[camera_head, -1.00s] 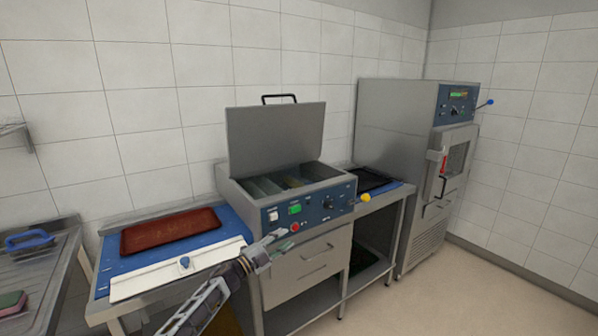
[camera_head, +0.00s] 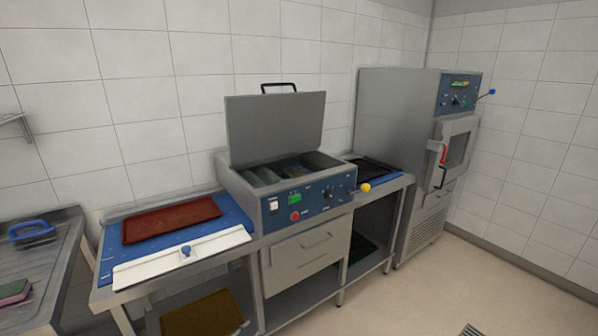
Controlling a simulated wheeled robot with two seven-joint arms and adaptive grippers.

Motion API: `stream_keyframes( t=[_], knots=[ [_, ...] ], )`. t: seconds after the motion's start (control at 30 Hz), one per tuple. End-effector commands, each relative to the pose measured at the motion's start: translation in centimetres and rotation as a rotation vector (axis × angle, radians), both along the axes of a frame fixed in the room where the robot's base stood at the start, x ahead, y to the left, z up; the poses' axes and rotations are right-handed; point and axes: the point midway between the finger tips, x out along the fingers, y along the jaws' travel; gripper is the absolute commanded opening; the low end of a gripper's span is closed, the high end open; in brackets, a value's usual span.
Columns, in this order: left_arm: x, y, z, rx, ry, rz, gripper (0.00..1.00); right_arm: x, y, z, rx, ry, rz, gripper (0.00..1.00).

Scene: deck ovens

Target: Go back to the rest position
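Neither of my grippers shows clearly in the head view. A small grey striped piece (camera_head: 472,330) at the bottom edge, right of centre, may be part of my arm or gripper; too little shows to tell. No gripper is near the fryer-like unit (camera_head: 318,205), whose grey lid (camera_head: 275,128) stands raised.
A red-brown tray (camera_head: 172,220) lies on the blue-topped counter (camera_head: 118,262) at left, behind a white panel (camera_head: 180,262) with a blue knob. A dark tray (camera_head: 372,170) lies right of the unit. A tall oven (camera_head: 400,125) stands at right. The floor (camera_head: 410,295) in front is clear.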

Motion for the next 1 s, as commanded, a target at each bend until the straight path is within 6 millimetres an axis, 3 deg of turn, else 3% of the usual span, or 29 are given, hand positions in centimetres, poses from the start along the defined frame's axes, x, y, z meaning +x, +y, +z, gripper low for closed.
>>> stream_keyframes(
  t=[0.1, 0.5, 0.73, 1.0],
  knots=[
    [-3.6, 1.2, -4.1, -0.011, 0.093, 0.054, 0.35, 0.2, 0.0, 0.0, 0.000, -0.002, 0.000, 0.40],
    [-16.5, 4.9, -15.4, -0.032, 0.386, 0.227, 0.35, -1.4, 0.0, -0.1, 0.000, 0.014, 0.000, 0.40],
    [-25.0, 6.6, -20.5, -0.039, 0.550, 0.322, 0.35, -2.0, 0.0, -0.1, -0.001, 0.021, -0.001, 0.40],
    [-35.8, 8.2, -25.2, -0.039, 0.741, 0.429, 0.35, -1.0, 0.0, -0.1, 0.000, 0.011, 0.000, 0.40]
  ],
)
